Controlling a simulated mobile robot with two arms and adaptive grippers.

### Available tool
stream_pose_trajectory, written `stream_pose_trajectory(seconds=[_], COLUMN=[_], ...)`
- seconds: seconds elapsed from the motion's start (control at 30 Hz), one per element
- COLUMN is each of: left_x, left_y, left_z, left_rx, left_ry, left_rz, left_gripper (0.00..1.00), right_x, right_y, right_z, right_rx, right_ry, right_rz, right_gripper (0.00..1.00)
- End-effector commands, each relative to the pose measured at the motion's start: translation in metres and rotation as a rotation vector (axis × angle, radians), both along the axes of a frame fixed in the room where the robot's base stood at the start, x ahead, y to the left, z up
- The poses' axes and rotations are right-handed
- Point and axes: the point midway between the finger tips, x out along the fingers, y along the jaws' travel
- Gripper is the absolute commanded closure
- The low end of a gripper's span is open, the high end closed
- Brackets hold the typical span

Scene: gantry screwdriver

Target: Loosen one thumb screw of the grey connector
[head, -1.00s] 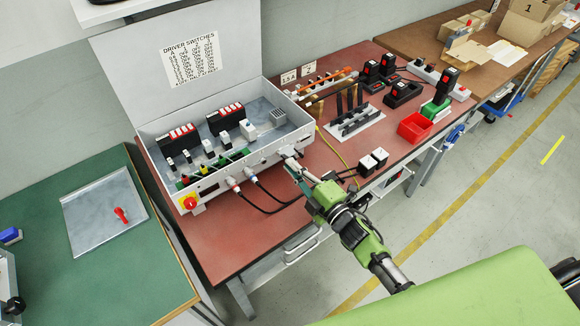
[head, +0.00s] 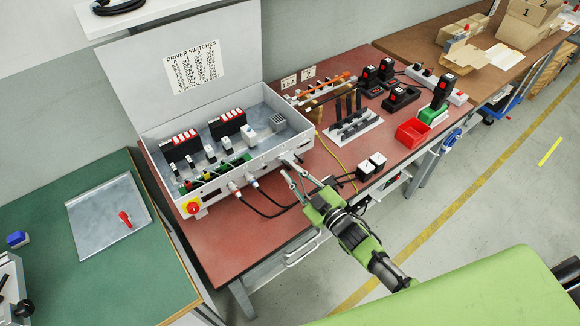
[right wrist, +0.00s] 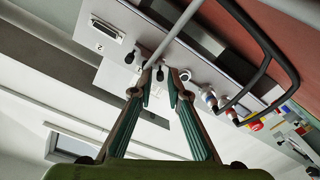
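The grey connector (head: 290,158) sits on the front panel of the open control box (head: 225,182), near its right end. In the right wrist view the connector (right wrist: 146,68) has a thick grey cable and dark thumb screws beside it. My right gripper (head: 291,173) is in front of the connector with its fingers apart. In the right wrist view the gripper (right wrist: 161,76) has one black thumb screw (right wrist: 160,72) between its fingertips in the picture; I see no clear contact. The other black thumb screw (right wrist: 130,58) lies outside the fingers. My left gripper is not in view.
Black cables (head: 262,208) hang from round plugs left of the gripper. A black-and-white switch pair (head: 371,166) and a red bin (head: 412,132) stand to the right. A D-shaped port (right wrist: 104,30) labelled 2 is on the panel. The red table's front left is clear.

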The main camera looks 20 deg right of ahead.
Motion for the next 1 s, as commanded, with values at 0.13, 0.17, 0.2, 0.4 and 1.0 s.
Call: stream_pose_trajectory(seconds=[0.13,0.17,0.2,0.4,1.0], left_x=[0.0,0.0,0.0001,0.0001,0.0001], left_y=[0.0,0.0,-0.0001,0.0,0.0], left_z=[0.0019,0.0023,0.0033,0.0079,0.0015], left_rx=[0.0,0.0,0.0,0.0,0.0], left_ry=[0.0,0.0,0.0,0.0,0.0], left_rz=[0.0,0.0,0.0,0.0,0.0], left_gripper=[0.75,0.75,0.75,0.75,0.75], right_x=[0.0001,0.0001,0.0,0.0001,-0.0001], right_y=[-0.0003,-0.0002,-0.0002,-0.0006,-0.0003], right_z=[0.0003,0.0002,0.0005,0.0004,-0.002], right_rx=[0.079,0.096,0.128,0.433,1.109], right_ry=[0.028,0.034,0.046,0.158,0.403], right_rz=[0.0,0.0,0.001,0.001,0.002], right_gripper=[0.84,0.84,0.84,0.84,0.84])
